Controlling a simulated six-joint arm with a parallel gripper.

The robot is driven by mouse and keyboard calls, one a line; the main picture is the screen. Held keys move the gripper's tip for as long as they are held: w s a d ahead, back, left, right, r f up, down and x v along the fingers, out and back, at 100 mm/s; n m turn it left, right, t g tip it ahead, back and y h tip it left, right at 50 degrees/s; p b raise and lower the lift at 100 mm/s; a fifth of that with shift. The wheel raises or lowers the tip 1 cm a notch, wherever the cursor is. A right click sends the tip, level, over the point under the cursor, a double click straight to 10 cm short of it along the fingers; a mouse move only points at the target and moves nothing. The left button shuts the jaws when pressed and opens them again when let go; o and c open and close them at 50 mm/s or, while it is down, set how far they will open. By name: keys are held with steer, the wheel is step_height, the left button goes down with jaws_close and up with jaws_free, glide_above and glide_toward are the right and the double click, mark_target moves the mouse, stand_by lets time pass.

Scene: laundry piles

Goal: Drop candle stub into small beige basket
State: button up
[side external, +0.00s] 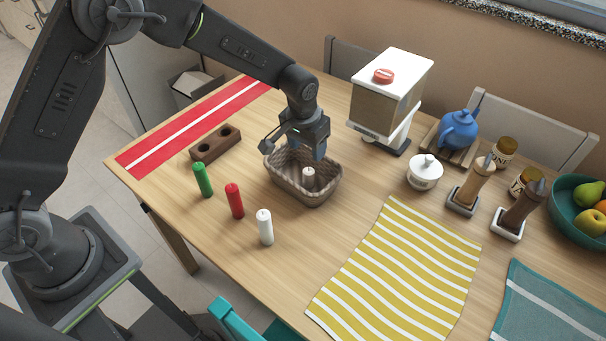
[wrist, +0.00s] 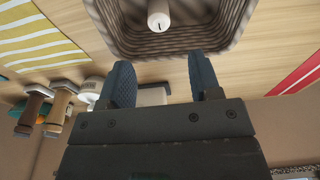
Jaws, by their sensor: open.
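The small beige basket (side external: 327,192) stands on the wooden table below my gripper. A short white candle stub (side external: 308,177) is inside the basket, upright as far as I can see. In the wrist view the candle stub (wrist: 159,20) shows in the basket (wrist: 186,46), beyond the fingertips. My gripper (side external: 312,153) is above the basket's back edge with its fingers pointing down. In the wrist view its two blue fingers (wrist: 163,82) are spread apart with nothing between them, clear of the stub.
Green (side external: 203,180), red (side external: 235,201) and white (side external: 265,227) candles stand left of the basket, near a wooden holder (side external: 215,144). A white-topped dispenser (side external: 390,95) stands behind right, with a sugar bowl (side external: 425,172). A striped yellow cloth (side external: 400,270) lies front right.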

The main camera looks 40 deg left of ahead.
step_height(320, 180, up, 9)
steer(key=s, duration=0.1)
steer(key=shift+s, duration=0.2)
steer(key=shift+r, duration=0.1)
steer(key=s+a+r+t, duration=0.1)
steer(key=s+a+r, duration=0.3)
steer(key=s+r, duration=0.3)
steer(key=s+a+r+t, duration=0.1)
steer(key=s+a+r, duration=0.1)
steer(key=s, duration=0.8)
steer(key=s+a+r+t, duration=0.1)
steer(key=s+a+r, duration=0.2)
steer(key=s, duration=0.7)
steer(key=shift+s+a+r+t, duration=0.3)
steer(key=shift+a+t, duration=0.1)
steer(key=shift+a, duration=0.1)
